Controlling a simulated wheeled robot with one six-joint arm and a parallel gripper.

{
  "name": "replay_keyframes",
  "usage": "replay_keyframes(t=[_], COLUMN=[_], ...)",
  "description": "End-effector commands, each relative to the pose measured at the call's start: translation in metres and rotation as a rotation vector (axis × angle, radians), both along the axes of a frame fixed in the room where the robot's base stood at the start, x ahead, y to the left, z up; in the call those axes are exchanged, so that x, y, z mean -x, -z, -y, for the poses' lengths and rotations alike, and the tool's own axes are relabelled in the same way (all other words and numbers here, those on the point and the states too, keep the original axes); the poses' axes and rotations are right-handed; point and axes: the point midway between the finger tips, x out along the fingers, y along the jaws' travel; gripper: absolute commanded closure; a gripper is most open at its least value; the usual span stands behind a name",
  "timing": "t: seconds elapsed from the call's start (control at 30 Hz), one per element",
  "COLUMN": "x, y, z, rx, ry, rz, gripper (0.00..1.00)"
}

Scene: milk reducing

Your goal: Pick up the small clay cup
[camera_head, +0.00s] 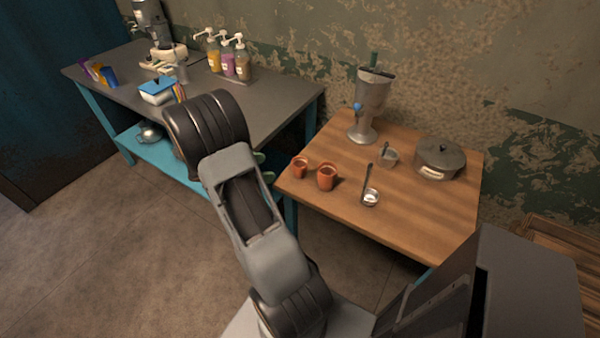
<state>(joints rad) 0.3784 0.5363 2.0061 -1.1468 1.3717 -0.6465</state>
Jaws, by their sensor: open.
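Two clay cups stand upright near the left front corner of the wooden table (425,212). The small clay cup (300,168) is on the left, close to the table's left edge. The larger clay cup (326,178) stands to its right with a small gap between them. Most of my gripper (264,167) is hidden behind my arm. Two pale green tips, which look like its fingers, show apart just left of the small cup. They appear open, with nothing seen between them and no visible contact with the cup.
A ladle (370,196), a small metal cup (388,158), a lidded pot (440,158) and a tall metal vessel (370,103) stand on the wooden table. Its front right is clear. The grey counter (265,106) at left holds pump bottles (228,60) and a blue-lidded box (157,90).

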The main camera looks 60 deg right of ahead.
Motion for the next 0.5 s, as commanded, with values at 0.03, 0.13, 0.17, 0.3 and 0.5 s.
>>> replay_keyframes(t=[0.03, 0.13, 0.17, 0.3, 0.5], x=[0.005, 0.015, 0.018, 0.031, 0.041], y=[0.005, 0.012, 0.014, 0.023, 0.031], z=[0.007, 0.022, 0.026, 0.043, 0.059], rx=[0.001, 0.000, 0.001, 0.001, 0.002], ry=[0.001, -0.001, 0.000, -0.001, -0.002], rz=[-0.013, -0.021, -0.021, -0.018, -0.016], gripper=[0.13, 0.13, 0.13, 0.13, 0.13])
